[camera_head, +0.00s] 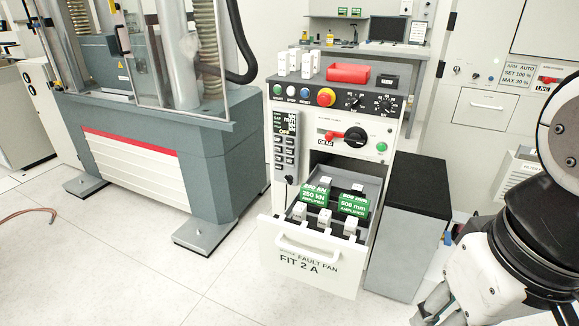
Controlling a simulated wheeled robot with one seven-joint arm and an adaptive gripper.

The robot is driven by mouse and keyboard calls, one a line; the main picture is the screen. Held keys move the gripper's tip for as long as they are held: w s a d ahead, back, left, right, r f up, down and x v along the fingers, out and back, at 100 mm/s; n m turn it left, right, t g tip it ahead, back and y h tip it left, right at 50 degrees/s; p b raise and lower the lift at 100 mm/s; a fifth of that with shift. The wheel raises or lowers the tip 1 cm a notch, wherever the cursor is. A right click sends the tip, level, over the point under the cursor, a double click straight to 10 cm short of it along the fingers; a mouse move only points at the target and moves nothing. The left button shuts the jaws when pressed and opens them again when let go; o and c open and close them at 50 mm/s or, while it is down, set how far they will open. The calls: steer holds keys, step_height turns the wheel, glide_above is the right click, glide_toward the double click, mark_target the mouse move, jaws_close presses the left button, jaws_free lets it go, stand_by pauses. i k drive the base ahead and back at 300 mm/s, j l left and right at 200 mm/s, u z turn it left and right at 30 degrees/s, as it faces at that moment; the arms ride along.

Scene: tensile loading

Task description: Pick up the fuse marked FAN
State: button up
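Several small white fuse-like blocks stand in the open drawer (307,268) of the grey control cabinet; one is the front-middle block (324,217). More white blocks (307,65) stand upright on the cabinet top at the left. No marking is readable on any block, so I cannot tell which is marked FAN. The drawer front reads "FAULT FAN" and "FIT 2 A". My gripper (438,305) is at the bottom right, low and apart from the drawer, partly cut off by the frame edge. Its opening cannot be made out.
Green amplifier modules (315,191) sit in the drawer. A red tray (348,75) and a dark box lie on the cabinet top, behind buttons and knobs. A dark-topped grey box (409,195) stands between drawer and arm. A large testing machine (150,130) is at left. Front floor is clear.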

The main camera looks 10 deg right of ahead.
mark_target(299, 209)
steer(key=i+l, duration=0.4)
steer(key=i+j+u, duration=0.1)
steer(key=i+u, duration=0.15)
steer(key=u, duration=0.15)
steer(key=i+u, duration=0.25)
steer(key=u, duration=0.2)
steer(key=i+u, duration=0.25)
steer(key=u, duration=0.15)
